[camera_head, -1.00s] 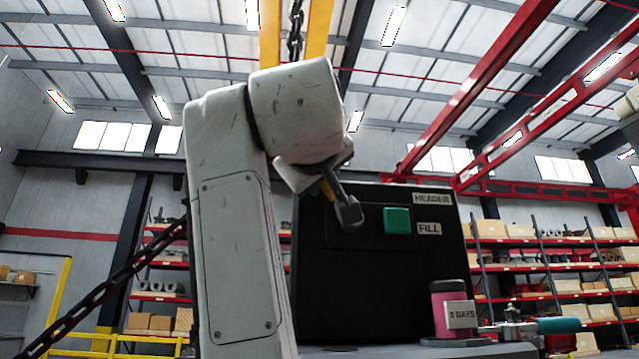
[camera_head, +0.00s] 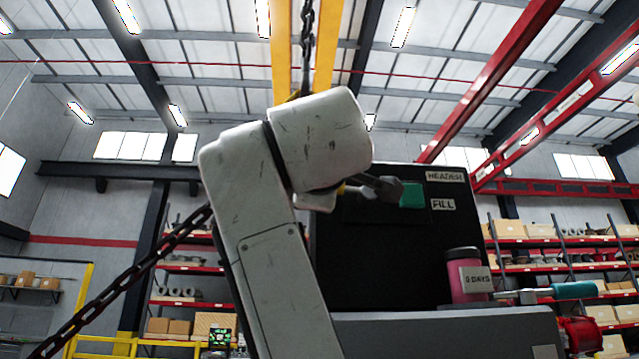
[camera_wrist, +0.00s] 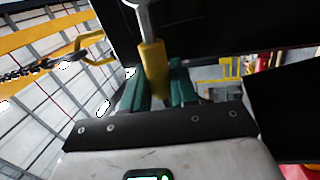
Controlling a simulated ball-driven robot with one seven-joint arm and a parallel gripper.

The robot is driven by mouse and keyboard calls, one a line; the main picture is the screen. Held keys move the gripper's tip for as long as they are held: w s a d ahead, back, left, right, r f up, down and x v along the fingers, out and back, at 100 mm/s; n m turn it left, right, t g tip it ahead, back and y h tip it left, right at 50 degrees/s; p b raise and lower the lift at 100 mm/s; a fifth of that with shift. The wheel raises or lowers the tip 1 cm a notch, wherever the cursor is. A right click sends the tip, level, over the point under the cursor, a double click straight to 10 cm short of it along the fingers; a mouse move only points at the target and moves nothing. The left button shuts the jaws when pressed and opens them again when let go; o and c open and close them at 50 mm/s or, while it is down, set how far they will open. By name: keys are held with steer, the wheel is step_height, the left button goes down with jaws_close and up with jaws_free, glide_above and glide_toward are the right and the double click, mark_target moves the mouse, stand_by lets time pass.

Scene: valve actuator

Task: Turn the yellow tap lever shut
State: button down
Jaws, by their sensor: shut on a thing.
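The yellow tap lever (camera_wrist: 153,68) has a yellow grip on a grey metal shank. In the wrist view its grip lies between the green fingers of my gripper (camera_wrist: 158,86), which is shut on it. In the head view the lever's grey shank and hub (camera_head: 378,187) show just right of my white arm, in front of the black panel (camera_head: 370,245). Only a small bit of yellow shows there, and the lever lies nearly level. My fingers are hidden behind my arm in the head view.
A green square (camera_head: 411,194) and labels HEADER and FILL (camera_head: 443,204) are on the panel. A pink container (camera_head: 463,276) and a teal-handled tool (camera_head: 570,291) are at the lower right. A dark chain (camera_head: 130,285) hangs at the left. Shelves stand behind.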

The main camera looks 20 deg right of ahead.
steer(key=shift+a+f+n, duration=0.15)
steer(key=shift+f+n, duration=0.1)
steer(key=shift+n, duration=0.15)
steer(key=c, duration=1)
jaws_free()
steer(key=shift+c, duration=0.2)
steer(key=b+v, duration=0.3)
steer(key=v, duration=0.7)
steer(key=shift+s+b, duration=0.3)
steer(key=shift+s, duration=0.1)
